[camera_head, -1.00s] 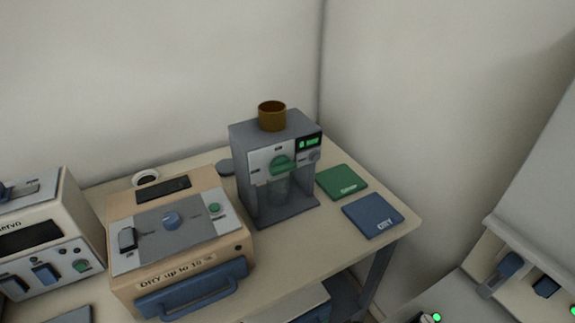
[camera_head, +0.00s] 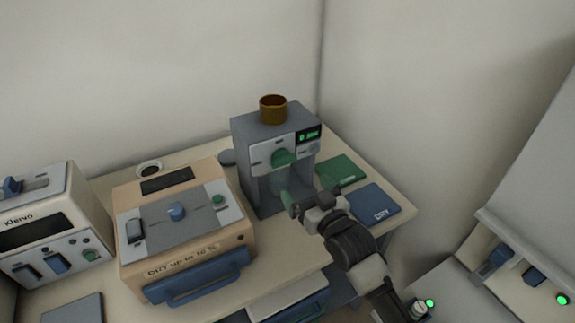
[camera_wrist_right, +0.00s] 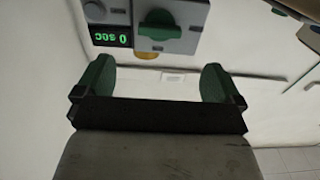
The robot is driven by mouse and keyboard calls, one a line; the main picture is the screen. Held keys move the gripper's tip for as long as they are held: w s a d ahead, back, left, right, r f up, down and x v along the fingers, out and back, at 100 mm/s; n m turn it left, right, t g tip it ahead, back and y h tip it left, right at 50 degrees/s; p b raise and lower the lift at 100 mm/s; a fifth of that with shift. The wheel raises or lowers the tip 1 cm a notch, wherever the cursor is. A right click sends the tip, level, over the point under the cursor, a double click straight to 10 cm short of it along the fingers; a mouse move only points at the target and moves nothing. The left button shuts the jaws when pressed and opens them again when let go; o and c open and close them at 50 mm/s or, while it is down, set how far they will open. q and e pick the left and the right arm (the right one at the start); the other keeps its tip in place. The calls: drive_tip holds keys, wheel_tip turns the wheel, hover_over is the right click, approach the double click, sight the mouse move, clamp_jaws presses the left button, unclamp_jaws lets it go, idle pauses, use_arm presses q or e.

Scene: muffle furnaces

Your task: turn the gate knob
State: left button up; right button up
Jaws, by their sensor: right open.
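The gate knob (camera_head: 284,157) is a green knob on the pale front panel of a grey machine (camera_head: 252,182). The knob also shows in the right wrist view (camera_wrist_right: 158,24), at the top centre beside a green-lit display. My right gripper (camera_head: 290,203) is in front of the machine, below the knob in the head view. In the right wrist view its two green fingertips (camera_wrist_right: 156,82) stand wide apart with nothing between them. The knob is beyond the fingertips and apart from them. My left gripper is in neither current view.
A brown cup (camera_head: 273,110) sits on top of the machine. A green pad (camera_head: 340,170) and a blue pad (camera_head: 375,204) lie to its right. A tan furnace (camera_head: 185,225) stands to its left, and a cream unit (camera_head: 45,225) stands farther left.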

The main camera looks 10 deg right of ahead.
sight(283, 160)
drive_tip(key=p+x, duration=0.1)
drive_tip(key=x, duration=0.8)
drive_tip(key=shift+w, duration=0.35)
drive_tip(key=shift+a, duration=0.15)
drive_tip(key=shift+c, duration=0.3)
drive_tip(key=c, duration=0.9)
drive_tip(key=shift+o, duration=0.2)
